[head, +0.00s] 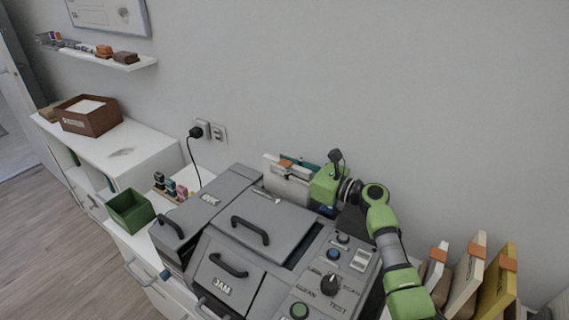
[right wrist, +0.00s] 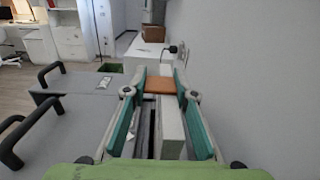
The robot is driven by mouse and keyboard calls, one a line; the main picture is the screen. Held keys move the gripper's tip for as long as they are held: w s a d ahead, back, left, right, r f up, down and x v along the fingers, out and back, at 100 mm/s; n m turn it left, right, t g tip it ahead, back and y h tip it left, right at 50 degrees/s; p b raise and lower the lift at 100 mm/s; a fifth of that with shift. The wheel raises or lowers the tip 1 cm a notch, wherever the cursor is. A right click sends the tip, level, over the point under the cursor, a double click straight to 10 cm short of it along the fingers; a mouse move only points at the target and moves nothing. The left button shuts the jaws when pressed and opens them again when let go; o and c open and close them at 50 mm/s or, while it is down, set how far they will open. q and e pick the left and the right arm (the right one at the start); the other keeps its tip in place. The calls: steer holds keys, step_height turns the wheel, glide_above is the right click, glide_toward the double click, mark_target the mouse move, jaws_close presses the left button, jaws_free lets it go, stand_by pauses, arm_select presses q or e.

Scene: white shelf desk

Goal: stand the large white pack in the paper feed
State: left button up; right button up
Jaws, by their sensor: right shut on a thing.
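The large white pack (head: 284,185) stands roughly upright at the back of the grey machine (head: 262,222), with an orange band near its top. My right gripper (head: 290,163) reaches in from the right and is shut on this pack at its upper part. In the right wrist view the pack (right wrist: 171,130) and its orange band show between the two teal fingers of the right gripper (right wrist: 160,86). A dark narrow gap runs beside the pack there. The pack's lower end is hidden behind the machine, so I cannot tell whether it rests in the paper feed. My left gripper is not in view.
Several packs with orange bands, one yellow (head: 497,281), stand at the right. A green bin (head: 130,211) and small stamps stand left of the machine. A brown box (head: 88,117) sits on the white shelf unit (head: 140,148). The wall is close behind.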

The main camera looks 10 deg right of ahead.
steer(key=shift+f, duration=0.1)
stand_by(0.3)
steer(key=o, duration=1.1)
steer(key=shift+f, duration=0.1)
step_height(320, 180, up, 10)
steer(key=shift+r, duration=0.1)
